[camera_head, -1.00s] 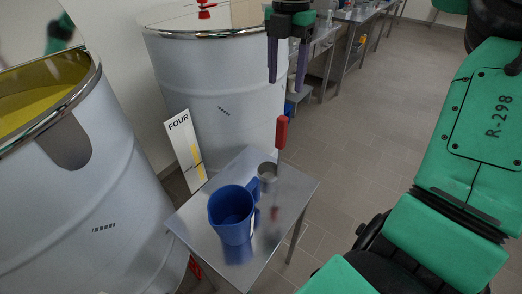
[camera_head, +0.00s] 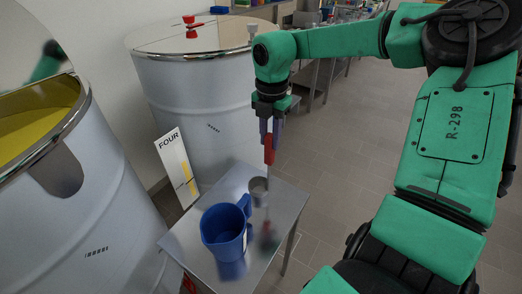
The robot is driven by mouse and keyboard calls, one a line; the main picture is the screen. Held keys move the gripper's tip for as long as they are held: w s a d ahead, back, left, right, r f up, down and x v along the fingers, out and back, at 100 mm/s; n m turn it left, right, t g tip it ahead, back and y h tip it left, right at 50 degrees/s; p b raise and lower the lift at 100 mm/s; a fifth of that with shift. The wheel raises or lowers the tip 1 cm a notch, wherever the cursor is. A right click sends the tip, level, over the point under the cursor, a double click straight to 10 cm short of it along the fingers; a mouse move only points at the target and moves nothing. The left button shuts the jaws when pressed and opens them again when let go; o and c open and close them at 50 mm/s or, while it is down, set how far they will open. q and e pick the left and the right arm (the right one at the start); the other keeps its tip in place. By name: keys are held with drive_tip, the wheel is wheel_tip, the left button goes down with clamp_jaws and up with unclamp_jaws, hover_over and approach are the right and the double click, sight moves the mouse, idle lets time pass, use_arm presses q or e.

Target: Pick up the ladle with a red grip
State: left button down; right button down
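The ladle stands upright on a small steel table (camera_head: 190,238), its red grip (camera_head: 269,153) at the top, a thin shaft below it and a small grey bowl (camera_head: 258,188) near the tabletop. My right gripper (camera_head: 270,133) points down from above, with a purple finger on each side of the top of the red grip. Whether the fingers press on the grip cannot be told. The ladle looks not lifted. My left gripper is out of view.
A blue jug (camera_head: 224,230) stands close in front of the ladle on the same table. Large grey tanks stand at left (camera_head: 95,215) and behind (camera_head: 205,95). A sign reading FOUR (camera_head: 177,165) leans between them. Benches stand at the back; the floor at right is clear.

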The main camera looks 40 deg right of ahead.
drive_tip(key=shift+d, duration=0.1)
drive_tip(key=shift+r, duration=0.1)
drive_tip(key=shift+w+r, duration=0.1)
drive_tip(key=shift+r, duration=0.1)
wheel_tip(320, 180, up, 20)
drive_tip(key=shift+f, duration=0.25)
idle(0.7)
